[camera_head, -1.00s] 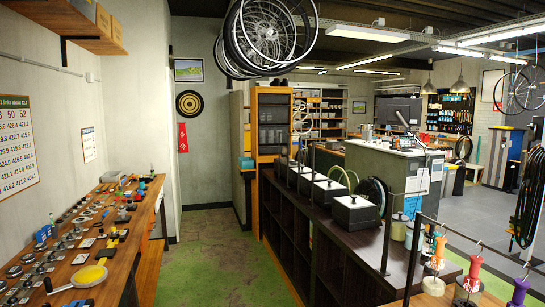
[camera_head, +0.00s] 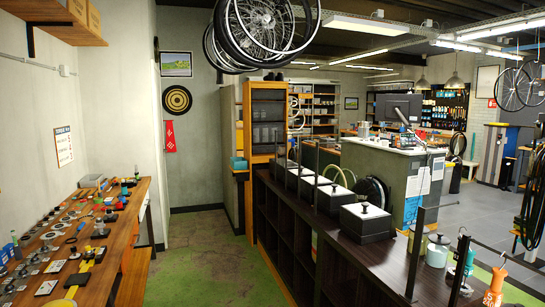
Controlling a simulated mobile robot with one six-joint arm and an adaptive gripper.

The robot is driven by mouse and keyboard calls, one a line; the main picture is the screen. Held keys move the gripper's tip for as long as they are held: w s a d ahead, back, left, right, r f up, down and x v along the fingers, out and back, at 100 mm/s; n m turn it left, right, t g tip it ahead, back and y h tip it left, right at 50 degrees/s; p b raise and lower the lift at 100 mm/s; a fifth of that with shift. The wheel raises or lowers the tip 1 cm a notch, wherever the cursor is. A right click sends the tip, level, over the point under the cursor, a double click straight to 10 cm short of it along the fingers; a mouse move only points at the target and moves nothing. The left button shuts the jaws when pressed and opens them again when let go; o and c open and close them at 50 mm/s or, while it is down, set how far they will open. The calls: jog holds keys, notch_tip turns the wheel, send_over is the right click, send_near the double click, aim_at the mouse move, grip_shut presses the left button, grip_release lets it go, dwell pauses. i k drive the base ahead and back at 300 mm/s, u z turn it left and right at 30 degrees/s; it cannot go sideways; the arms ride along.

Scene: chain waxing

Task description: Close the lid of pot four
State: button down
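Several square dark pots with pale tops and black knobs stand in a row on the dark shelving counter (camera_head: 335,235). The nearest pot (camera_head: 368,229) appears to have its lid (camera_head: 378,211) lying flat on it. Behind it are a second pot (camera_head: 327,199), a third pot (camera_head: 303,182) and at least one more at the far end (camera_head: 283,166), partly hidden by nearer ones and thin posts. I see no number on any pot, so I cannot tell which is pot four. The far lids are too small to judge. My gripper is not in view.
A green and grey floor aisle (camera_head: 205,240) is clear between the counter and the wooden bench (camera_head: 120,255) full of parts at left. Dark upright posts (camera_head: 415,255) stand along the counter. Jars (camera_head: 437,251) and coloured hanging tools (camera_head: 494,287) are at right. Wheels (camera_head: 265,30) hang overhead.

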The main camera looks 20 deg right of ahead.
aim_at(281, 156)
jog(key=z, duration=0.05)
jog(key=i, duration=3.9)
jog(key=z, duration=0.9)
